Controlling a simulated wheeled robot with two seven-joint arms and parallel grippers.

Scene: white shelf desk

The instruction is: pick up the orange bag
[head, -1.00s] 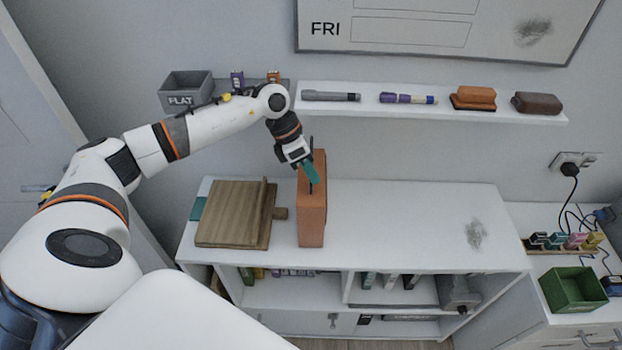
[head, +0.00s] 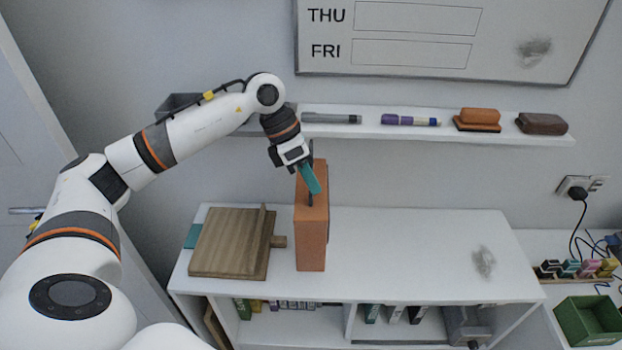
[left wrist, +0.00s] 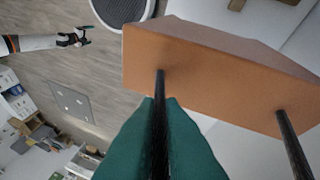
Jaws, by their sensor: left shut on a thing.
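The orange bag (head: 312,235) is a boxy upright bag with thin black handles, over the left part of the white desk top. My left gripper (head: 312,180), with teal fingers, is above its top. In the left wrist view, the teal fingers (left wrist: 160,140) are shut on a black handle, and the bag's orange face (left wrist: 215,75) shows beyond them. A second black strap (left wrist: 290,140) stands to the right. The bag seems slightly clear of the desk; its underside is hidden. My right gripper (left wrist: 80,37) is small at the upper left of the left wrist view.
A wooden board stand (head: 230,243) is close to the bag's left. The desk top (head: 410,240) is clear to its right. Behind is a wall shelf (head: 360,132) with markers and erasers. A green bin (head: 588,320) stands at the far right.

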